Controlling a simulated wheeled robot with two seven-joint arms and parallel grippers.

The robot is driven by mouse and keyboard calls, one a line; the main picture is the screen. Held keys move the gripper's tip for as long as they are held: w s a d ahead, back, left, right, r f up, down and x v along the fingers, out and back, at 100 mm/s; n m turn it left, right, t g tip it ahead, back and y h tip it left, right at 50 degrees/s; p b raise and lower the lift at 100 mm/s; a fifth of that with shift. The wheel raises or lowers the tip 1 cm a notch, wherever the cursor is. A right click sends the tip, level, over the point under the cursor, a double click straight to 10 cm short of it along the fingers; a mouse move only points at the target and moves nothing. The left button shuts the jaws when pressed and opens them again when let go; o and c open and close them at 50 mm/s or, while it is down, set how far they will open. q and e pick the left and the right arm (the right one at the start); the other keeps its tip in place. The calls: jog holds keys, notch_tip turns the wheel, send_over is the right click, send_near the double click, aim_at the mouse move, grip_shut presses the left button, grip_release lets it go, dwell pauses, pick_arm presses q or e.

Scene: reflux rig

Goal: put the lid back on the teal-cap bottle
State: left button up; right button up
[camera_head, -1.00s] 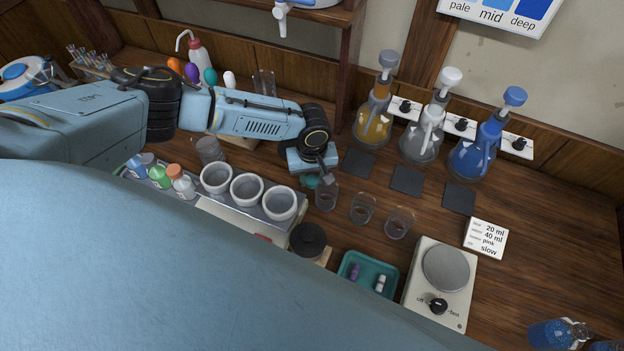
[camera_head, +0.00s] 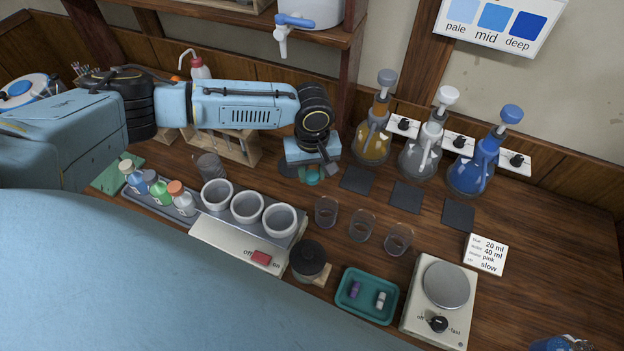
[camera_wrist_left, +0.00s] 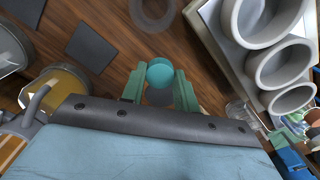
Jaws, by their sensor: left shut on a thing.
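A round teal lid (camera_wrist_left: 160,73) sits between the fingertips of my left gripper (camera_wrist_left: 160,88), which is shut on it. In the head view my left gripper (camera_head: 315,172) points down behind the nearest clear beaker, and the teal lid (camera_head: 311,179) shows only in part under it. A greyish round shape shows behind the lid in the wrist view; I cannot tell whether it is a bottle. I cannot pick out the teal-cap bottle for sure. My right gripper is not in view.
Clear beakers (camera_head: 361,225) stand in front of the gripper. Flasks (camera_head: 420,155) stand to its right by the wall. White cups (camera_head: 247,207) and capped bottles (camera_head: 161,193) are at the left. A teal tray (camera_head: 368,316) and hotplate (camera_head: 409,310) are at the front.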

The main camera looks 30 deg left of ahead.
aim_at(315, 179)
pick_arm(q)
jog(key=shift+r, duration=0.2)
jog(key=shift+b, duration=0.3)
jog(key=r+m+b, duration=0.1)
jog(key=m+b, duration=0.1)
jog(key=b, duration=0.1)
jog(key=r+m+b, duration=0.2)
jog(key=b, duration=0.1)
jog(key=d+r+m+b, duration=0.1)
jog(key=m+b, duration=0.1)
jog(key=b, duration=0.2)
jog(key=shift+s+r, duration=0.15)
jog(key=shift+s, duration=0.2)
jog(key=shift+s+r+m+b, duration=0.45)
jog(key=shift+r+m+b, duration=0.15)
jog(key=shift+r+m, duration=0.15)
